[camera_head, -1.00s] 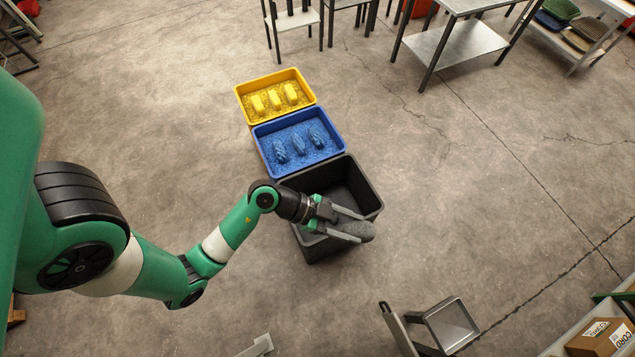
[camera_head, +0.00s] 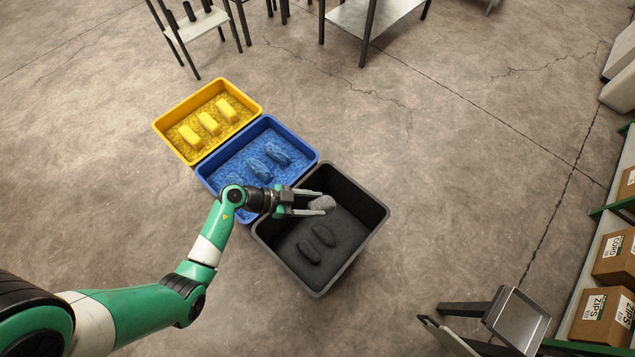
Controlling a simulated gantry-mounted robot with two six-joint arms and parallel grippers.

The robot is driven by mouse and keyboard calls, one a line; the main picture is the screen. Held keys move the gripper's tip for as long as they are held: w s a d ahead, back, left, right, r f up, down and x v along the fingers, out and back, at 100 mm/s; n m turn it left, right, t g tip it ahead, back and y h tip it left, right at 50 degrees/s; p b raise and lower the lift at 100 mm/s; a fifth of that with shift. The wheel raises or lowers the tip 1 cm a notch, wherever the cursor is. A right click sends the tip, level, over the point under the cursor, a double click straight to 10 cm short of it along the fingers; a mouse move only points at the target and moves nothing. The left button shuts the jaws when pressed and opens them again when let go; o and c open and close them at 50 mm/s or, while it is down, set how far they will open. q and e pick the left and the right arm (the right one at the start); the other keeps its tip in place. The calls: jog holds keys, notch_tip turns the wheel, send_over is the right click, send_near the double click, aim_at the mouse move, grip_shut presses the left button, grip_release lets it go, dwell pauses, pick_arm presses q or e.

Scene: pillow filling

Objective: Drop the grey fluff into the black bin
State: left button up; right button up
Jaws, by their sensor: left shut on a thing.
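The black bin (camera_head: 349,272) stands on the floor at the near end of a row of three bins. Two dark grey pieces lie on the dark fill inside it. My left gripper (camera_head: 310,203) reaches in from the left over the bin's upper part. It is shut on the grey fluff (camera_head: 322,203), a lighter grey lump between its fingertips. The fluff is over the bin's opening; its exact height above the fill cannot be told. My right gripper is not in view.
A blue bin (camera_head: 209,179) with blue pieces touches the black bin, and a yellow bin (camera_head: 167,142) with yellow pieces lies beyond. A metal tray stand (camera_head: 517,318) is at lower right, near shelves with boxes (camera_head: 602,317). Floor right of the bins is clear.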

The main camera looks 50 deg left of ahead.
pick_arm(q)
jog(key=w+a+f+b, duration=0.1)
jog(key=a+f+b, duration=0.1)
jog(key=f+b, duration=0.4)
jog(key=w+a+f+b, duration=0.1)
jog(key=a+f+b, duration=0.1)
jog(key=f+b, duration=0.4)
notch_tip(320, 180, down, 3)
jog(key=shift+w+a+f, duration=0.15)
jog(key=shift+w+f, duration=0.05)
jog(key=shift+w, duration=0.2)
notch_tip(320, 180, down, 6)
jog(key=b, duration=0.9)
jog(key=shift+n, duration=0.3)
jog(key=o, duration=1.4)
